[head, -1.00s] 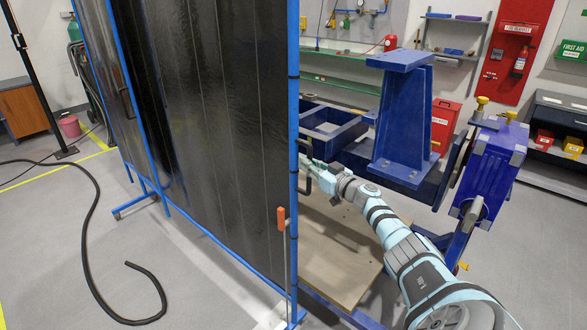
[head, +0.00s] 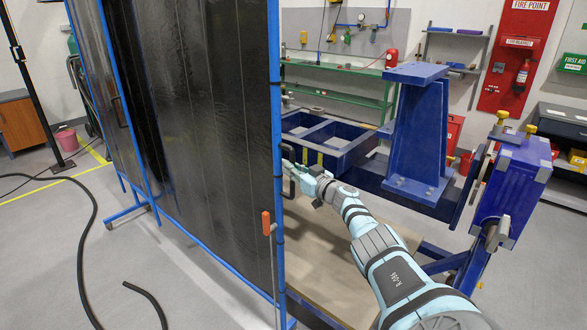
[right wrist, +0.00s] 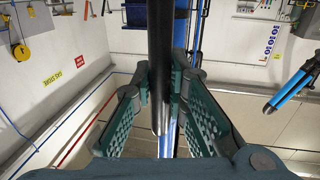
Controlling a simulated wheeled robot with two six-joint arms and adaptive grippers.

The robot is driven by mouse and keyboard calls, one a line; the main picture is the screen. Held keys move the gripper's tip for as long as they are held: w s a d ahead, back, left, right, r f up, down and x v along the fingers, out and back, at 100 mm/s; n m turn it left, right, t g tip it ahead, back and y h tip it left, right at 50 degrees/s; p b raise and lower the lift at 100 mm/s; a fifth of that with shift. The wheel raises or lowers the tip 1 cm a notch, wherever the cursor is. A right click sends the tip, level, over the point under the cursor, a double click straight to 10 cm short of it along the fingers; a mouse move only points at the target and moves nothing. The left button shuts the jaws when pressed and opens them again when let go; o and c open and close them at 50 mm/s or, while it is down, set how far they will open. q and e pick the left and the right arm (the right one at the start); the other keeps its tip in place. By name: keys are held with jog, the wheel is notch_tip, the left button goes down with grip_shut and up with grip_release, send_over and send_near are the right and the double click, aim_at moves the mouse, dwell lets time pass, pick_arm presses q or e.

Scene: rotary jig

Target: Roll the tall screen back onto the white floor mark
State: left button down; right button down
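The tall screen (head: 200,130) has dark, glossy strip panels in a blue frame and fills the left half of the head view. A black upright handle stands on its near blue post (head: 278,150). My right gripper (head: 292,172) is at this handle, just right of the post. In the right wrist view, both fingers of the gripper (right wrist: 161,92) close in on the black handle (right wrist: 161,50), one on each side. An orange-gripped lever (head: 266,223) hangs low by the post. I cannot make out a white floor mark. My left gripper is out of view.
The blue rotary jig (head: 418,130) and its square block (head: 510,190) stand close at the right, with a wooden board (head: 330,260) low beside the screen. A black hose (head: 85,250) lies on the floor at left. Grey floor is open around it.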

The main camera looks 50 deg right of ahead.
jog(key=c, duration=1.8)
grip_release()
jog(key=shift+w+r, duration=0.15)
jog(key=shift+c, duration=0.2)
jog(key=shift+o, duration=1.4)
jog(key=shift+w+f, duration=0.2)
jog(key=s+a, duration=0.1)
jog(key=s, duration=0.6)
jog(key=shift+s, duration=0.25)
